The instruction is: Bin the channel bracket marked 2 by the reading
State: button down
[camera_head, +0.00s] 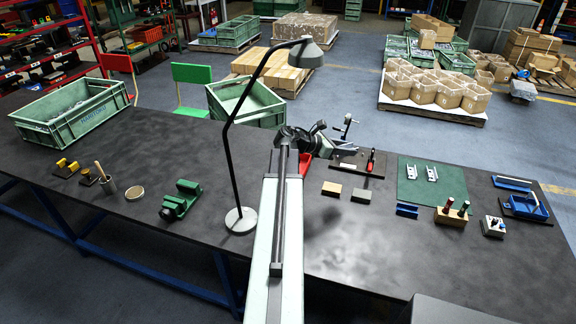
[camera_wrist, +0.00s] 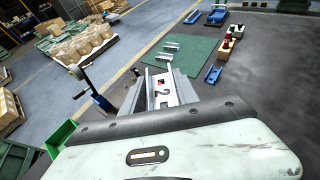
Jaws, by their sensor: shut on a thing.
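In the wrist view a silvery channel bracket (camera_wrist: 163,95) with a dark 2 on its face is held by my gripper (camera_wrist: 162,84), which is shut on it. Two pale channel brackets (camera_head: 421,172) lie on a green mat (camera_head: 445,191) at the right. They also show in the wrist view (camera_wrist: 170,50). Their marks are too small to read.
A green crate (camera_head: 68,128) stands on the bench at left; another (camera_head: 262,106) stands behind it. A desk lamp (camera_head: 230,160) rises left of my arm. A blue channel (camera_head: 407,210), a wooden holder (camera_head: 452,218) and blue fixture (camera_head: 524,207) are at right. The front middle is clear.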

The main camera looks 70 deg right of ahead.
jog(key=w+d+f+n+t+h+b, duration=0.1)
jog(key=w+d+n+t+h, duration=0.3)
jog(key=w, duration=0.7)
jog(key=w+d+f+n+t+b, duration=0.2)
jog(key=w+n+t, duration=0.45)
jog(key=w, duration=0.45)
notch_tip(320, 180, down, 10)
jog(key=b, duration=1)
jog(key=shift+s+d+m, duration=0.15)
jog(key=shift+s+m, duration=0.15)
jog(key=shift+m, duration=0.05)
jog(key=shift+d+r, duration=0.1)
jog(key=shift+d, duration=0.65)
